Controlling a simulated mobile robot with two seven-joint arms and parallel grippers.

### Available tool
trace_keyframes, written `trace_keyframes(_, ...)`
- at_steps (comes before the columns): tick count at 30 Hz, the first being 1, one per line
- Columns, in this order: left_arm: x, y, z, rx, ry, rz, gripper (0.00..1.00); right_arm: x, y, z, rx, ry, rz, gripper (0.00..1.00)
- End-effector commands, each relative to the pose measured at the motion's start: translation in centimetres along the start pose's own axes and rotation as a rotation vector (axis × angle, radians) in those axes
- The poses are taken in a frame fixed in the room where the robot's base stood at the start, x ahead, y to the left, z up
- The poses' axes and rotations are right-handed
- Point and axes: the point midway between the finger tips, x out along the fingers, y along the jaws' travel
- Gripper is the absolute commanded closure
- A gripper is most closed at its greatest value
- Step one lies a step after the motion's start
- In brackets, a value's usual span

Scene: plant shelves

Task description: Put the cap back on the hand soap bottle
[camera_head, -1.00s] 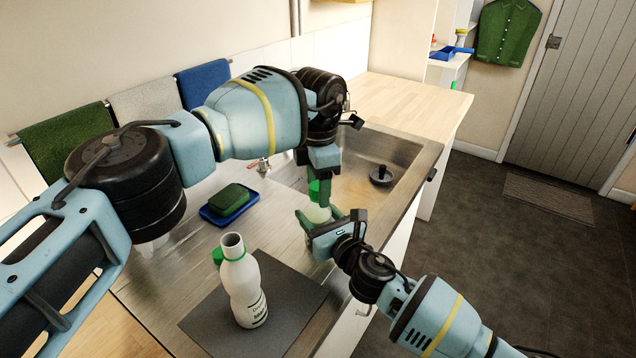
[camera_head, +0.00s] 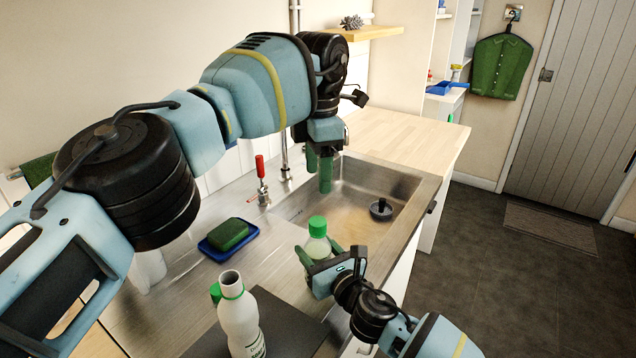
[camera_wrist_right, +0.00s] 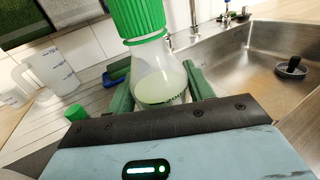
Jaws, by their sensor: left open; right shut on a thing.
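A clear bottle (camera_head: 319,246) holding pale green liquid is between the fingers of my right gripper (camera_head: 318,259). It also shows in the right wrist view (camera_wrist_right: 160,82). A ribbed green cap (camera_head: 317,226) sits on top of its neck; the right wrist view shows the cap (camera_wrist_right: 138,18) close, with its top cut off. The gripper is shut on the bottle's body, below the cap. My left gripper (camera_head: 319,179) is open and empty, above and apart from the cap, near the sink. The bottle's label cannot be read.
A white bottle (camera_head: 240,322) with an open mouth stands on a dark mat, a loose-looking green cap (camera_head: 215,292) behind it. A green sponge (camera_head: 229,234) lies on a blue dish (camera_head: 245,243). The sink (camera_head: 350,200) holds a black plunger-like stopper (camera_head: 381,209). A red-handled tap (camera_head: 261,178) stands behind.

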Motion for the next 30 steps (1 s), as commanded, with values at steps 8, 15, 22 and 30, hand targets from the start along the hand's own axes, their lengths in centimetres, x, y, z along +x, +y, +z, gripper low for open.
trace_keyframes(8,-0.3,0.0,0.0,0.001,0.0,-0.001,0.42,0.0,0.0,-0.1,0.001,0.002,-0.001,1.0)
trace_keyframes(15,-0.3,0.0,0.0,0.001,0.0,-0.001,0.42,0.0,0.0,-0.1,0.001,0.002,0.0,0.28)
trace_keyframes(22,-0.3,0.0,0.0,0.001,0.0,-0.001,0.42,0.0,0.0,0.0,0.0,0.001,0.0,0.22)
trace_keyframes(30,-0.1,0.0,0.0,0.001,0.001,-0.004,0.42,-1.1,-0.1,-0.1,-0.001,0.001,-0.001,0.22)
